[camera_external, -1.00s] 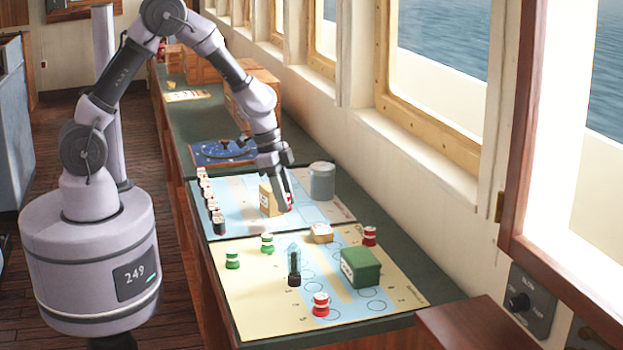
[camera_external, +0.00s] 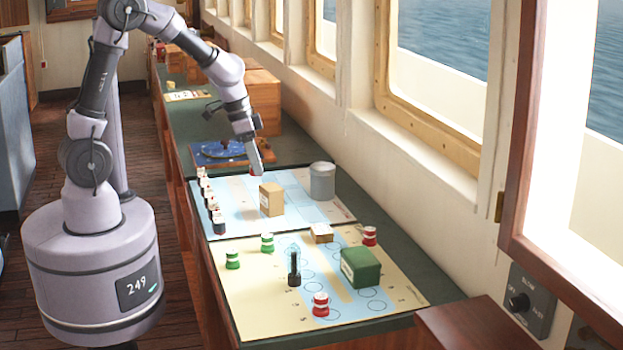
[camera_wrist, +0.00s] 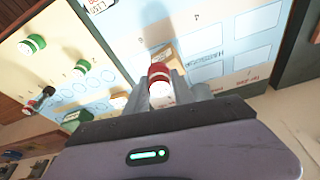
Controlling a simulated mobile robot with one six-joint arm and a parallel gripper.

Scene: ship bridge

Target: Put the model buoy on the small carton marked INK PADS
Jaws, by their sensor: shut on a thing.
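My gripper (camera_external: 257,170) is over the far chart, shut on a red and white model buoy. A small low tan carton (camera_external: 321,233) lies at the far edge of the near chart. I cannot read INK PADS on either carton.
A green box (camera_external: 360,267), two red and white buoys (camera_external: 321,304) (camera_external: 369,236), green buoys (camera_external: 267,242) and a dark upright piece (camera_external: 294,270) stand on the near chart. A grey canister (camera_external: 322,181) is right of the taller carton. Several dark-and-white pieces line the left edge.

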